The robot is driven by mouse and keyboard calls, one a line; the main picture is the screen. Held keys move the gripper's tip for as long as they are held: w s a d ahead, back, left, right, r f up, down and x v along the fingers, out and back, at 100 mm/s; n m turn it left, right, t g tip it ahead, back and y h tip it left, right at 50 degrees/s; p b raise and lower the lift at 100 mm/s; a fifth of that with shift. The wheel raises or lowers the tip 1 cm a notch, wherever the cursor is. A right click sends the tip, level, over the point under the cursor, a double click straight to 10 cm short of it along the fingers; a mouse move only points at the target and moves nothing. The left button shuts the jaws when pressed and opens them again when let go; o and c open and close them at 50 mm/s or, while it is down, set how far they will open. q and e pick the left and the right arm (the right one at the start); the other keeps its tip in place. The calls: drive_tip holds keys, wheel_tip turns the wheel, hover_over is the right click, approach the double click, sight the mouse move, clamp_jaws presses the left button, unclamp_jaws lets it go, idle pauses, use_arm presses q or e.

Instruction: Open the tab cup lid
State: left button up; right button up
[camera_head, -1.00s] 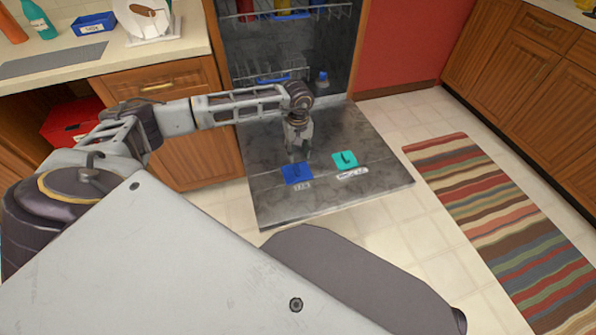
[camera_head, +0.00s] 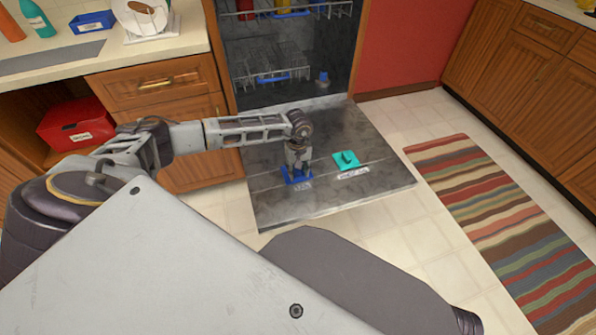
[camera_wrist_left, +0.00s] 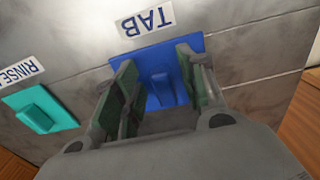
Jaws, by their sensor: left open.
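The tab cup lid is a blue square (camera_head: 287,180) with a raised tab, set in the inner face of the lowered dishwasher door. A white TAB label (camera_head: 303,187) lies beside it. In the left wrist view the blue lid (camera_wrist_left: 160,98) sits flat, and its raised tab is between my open fingers. My left gripper (camera_head: 298,172) is over the lid, pointing down, and hides part of it in the head view. It also shows in the left wrist view (camera_wrist_left: 158,92), open and empty. I cannot tell whether the fingers touch the lid. My right gripper is not in view.
A teal lid (camera_head: 346,160) with a RINSE label (camera_wrist_left: 17,75) lies to the right on the same dishwasher door (camera_head: 350,195). Dish racks (camera_head: 270,75) stand inside the dishwasher behind. A striped rug (camera_head: 500,225) lies on the floor at right.

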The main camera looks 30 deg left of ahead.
use_arm(q)
drive_tip(key=shift+f, duration=0.1)
clamp_jaws()
idle(0.4)
